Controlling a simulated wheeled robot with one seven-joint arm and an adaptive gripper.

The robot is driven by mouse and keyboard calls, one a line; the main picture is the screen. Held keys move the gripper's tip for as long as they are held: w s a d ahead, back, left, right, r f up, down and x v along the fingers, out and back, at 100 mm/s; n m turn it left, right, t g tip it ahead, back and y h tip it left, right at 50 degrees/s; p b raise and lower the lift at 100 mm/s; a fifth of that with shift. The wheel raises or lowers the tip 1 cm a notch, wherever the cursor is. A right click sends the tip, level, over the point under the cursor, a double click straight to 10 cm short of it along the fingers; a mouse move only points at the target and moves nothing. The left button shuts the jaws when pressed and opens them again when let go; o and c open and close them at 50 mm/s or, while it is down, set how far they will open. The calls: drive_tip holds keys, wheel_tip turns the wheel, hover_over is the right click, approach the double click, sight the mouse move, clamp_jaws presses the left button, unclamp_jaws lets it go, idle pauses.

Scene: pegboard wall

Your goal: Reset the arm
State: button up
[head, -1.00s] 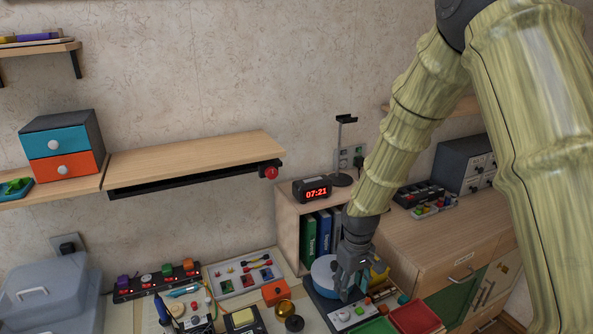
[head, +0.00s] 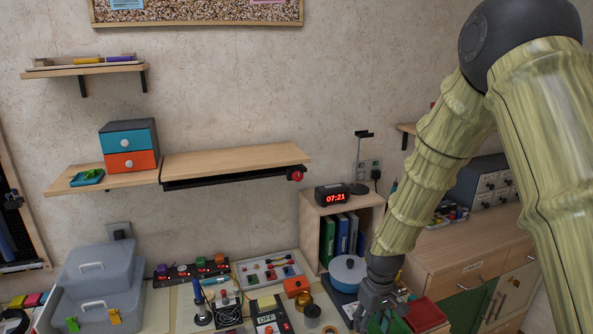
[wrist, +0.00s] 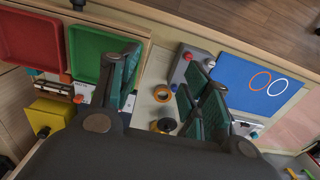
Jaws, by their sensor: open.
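My arm comes down from the upper right in the head view. My gripper (head: 374,316) is low in that picture, over the table just in front of the white-and-blue round pot (head: 348,271). In the wrist view my gripper (wrist: 165,88) has its two dark green finger pads wide apart with nothing between them. Table surface and an orange ring (wrist: 162,93) show below the gap. How high the fingertips are above the table is hard to tell.
A red tray (wrist: 30,38) and green tray (wrist: 84,58) lie beside the left finger. A blue mat (wrist: 262,88) with two rings lies at right. The table holds an OFF-display device (head: 268,316) and grey bins (head: 100,280). A shelf (head: 235,160) and clock (head: 333,195) stand behind.

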drive_tip(key=s+f+m, duration=0.2)
drive_tip(key=s+f, duration=1)
drive_tip(key=f, duration=0.4)
drive_tip(key=s+d+f+m, duration=0.1)
drive_tip(key=s+f, duration=0.4)
drive_tip(key=s, duration=0.6)
drive_tip(key=s+d+f+m, duration=0.1)
drive_tip(key=s+f, duration=0.3)
drive_tip(key=s, duration=0.8)
drive_tip(key=shift+d+f+m, duration=0.3)
drive_tip(key=shift+d+f, duration=0.05)
drive_tip(key=shift+d, duration=0.45)
